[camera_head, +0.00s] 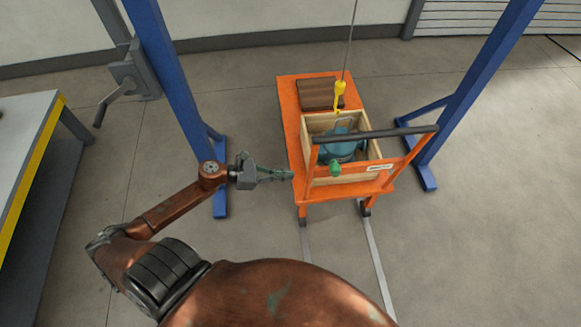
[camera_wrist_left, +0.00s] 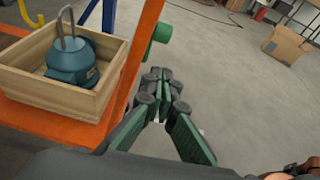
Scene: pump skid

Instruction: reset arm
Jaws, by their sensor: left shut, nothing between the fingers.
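My left arm reaches in from the left in the head view, and its gripper (camera_head: 290,175) is shut and empty. It is just left of the orange cart (camera_head: 287,110), near the cart's front left side. In the left wrist view the fingers (camera_wrist_left: 162,78) are together, with bare floor beyond them. A blue pump (camera_head: 338,148) with a metal loop on top sits in an open wooden crate (camera_head: 374,148) on the cart; it also shows in the left wrist view (camera_wrist_left: 72,62). My right gripper is in neither view.
A yellow hook (camera_head: 340,90) hangs on a cable above the crate. A green knob (camera_head: 335,168) is at the crate's front. Blue gantry posts (camera_head: 172,75) stand on both sides. A workbench (camera_head: 22,150) is at far left. A cardboard box (camera_wrist_left: 286,45) lies on the floor.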

